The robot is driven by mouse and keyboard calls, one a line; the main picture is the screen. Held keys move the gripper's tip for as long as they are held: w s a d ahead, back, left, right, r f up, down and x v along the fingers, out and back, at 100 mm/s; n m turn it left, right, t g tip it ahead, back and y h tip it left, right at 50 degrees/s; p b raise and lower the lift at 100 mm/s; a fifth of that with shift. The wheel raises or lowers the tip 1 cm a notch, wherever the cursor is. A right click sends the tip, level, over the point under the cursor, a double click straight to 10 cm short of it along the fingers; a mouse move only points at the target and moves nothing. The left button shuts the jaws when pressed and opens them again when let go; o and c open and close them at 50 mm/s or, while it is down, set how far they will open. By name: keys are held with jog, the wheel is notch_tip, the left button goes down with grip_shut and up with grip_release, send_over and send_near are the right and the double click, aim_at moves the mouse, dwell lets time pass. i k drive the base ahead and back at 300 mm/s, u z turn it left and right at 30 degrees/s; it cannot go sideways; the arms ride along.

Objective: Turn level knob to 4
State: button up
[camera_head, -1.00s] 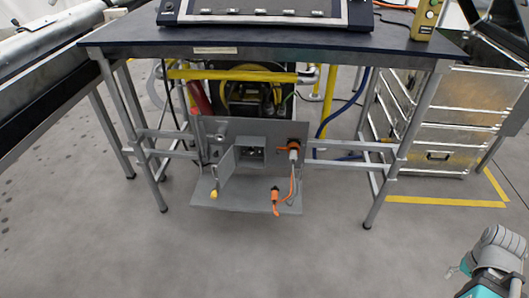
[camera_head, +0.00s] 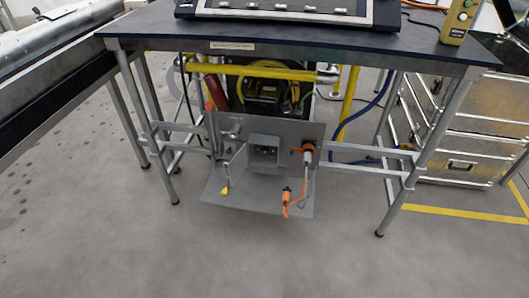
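A grey panel (camera_head: 285,131) with a shelf-like lower plate stands under the dark table. A small round grey fitting (camera_head: 234,131) sits at its upper left; it is too small to tell whether this is the level knob, and no number is readable. A sloped console (camera_head: 275,16) with a row of small metal parts lies on the table, cut off by the top edge. A yellow control box (camera_head: 457,22) stands on the table's right side; its details are too small to read. My gripper is not in view.
The dark table (camera_head: 330,49) has metal legs and crossbars beside the panel. Orange plugs and cable (camera_head: 287,200) hang at the panel's right. Metal cases (camera_head: 463,130) stand at right, a long bench (camera_head: 50,70) at left. The front floor is clear.

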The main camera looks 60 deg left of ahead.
aim_at(263, 151)
jog(key=u, duration=0.05)
jog(key=k, duration=1.75)
jog(key=u, duration=1.05)
jog(key=i, duration=1.05)
